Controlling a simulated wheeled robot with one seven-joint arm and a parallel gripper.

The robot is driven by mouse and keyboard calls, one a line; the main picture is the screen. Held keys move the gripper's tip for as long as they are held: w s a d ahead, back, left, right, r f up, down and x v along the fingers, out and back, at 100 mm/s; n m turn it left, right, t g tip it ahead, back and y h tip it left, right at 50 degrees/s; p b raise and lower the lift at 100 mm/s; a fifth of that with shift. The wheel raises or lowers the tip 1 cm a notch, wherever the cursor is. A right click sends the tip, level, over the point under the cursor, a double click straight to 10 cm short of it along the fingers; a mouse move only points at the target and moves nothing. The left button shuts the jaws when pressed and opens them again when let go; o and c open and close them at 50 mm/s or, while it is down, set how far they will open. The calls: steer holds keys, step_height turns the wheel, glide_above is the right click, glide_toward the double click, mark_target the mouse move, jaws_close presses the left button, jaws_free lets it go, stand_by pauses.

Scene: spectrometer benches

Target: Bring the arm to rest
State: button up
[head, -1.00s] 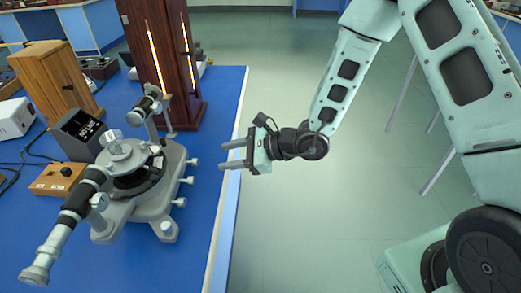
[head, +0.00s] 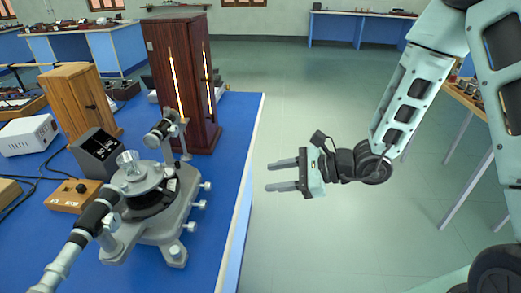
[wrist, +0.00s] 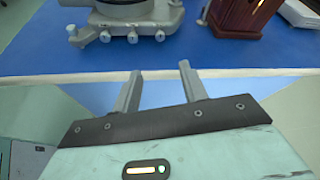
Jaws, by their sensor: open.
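My gripper (head: 283,176) is open and empty. In the head view it hangs over the floor just right of the blue bench, its two grey fingers pointing left at the bench edge. In the wrist view my gripper (wrist: 161,82) shows both fingers apart with nothing between them, and the bench's pale front edge (wrist: 60,77) lies beyond the tips. My arm reaches in from the right side of the head view, bent at the elbow.
The grey spectrometer (head: 150,215) stands on the blue bench (head: 232,125) near its right edge. A dark wooden lamp cabinet (head: 185,75) and a lighter wooden box (head: 75,95) stand behind it. Open floor (head: 320,110) lies right of the bench; another table (head: 465,97) is at far right.

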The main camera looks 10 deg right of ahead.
steer(key=s+a+r+n+g+h+p, duration=0.1)
steer(key=s+a+r+n+g, duration=0.15)
steer(key=s+n, duration=0.2)
steer(key=s+a+r+n+g, duration=0.2)
steer(key=s+a+n+g, duration=0.15)
steer(key=s, duration=0.25)
steer(key=s+a+r+n+g+h+p, duration=0.1)
steer(key=s+a+r+n+g, duration=0.1)
steer(key=s+n+g, duration=0.3)
steer(key=s+d+r+n+t+h+p, duration=0.1)
steer(key=s+d+r+n+t+h, duration=0.3)
steer(key=n+h, duration=0.5)
steer(key=shift+s+d+r+n+t+h, duration=0.4)
steer(key=shift+s+d+n, duration=0.6)
steer(key=shift+s+n, duration=1.2)
steer(key=shift+w+f+n, duration=0.1)
steer(key=shift+w+n, duration=0.4)
steer(key=shift+c, duration=0.3)
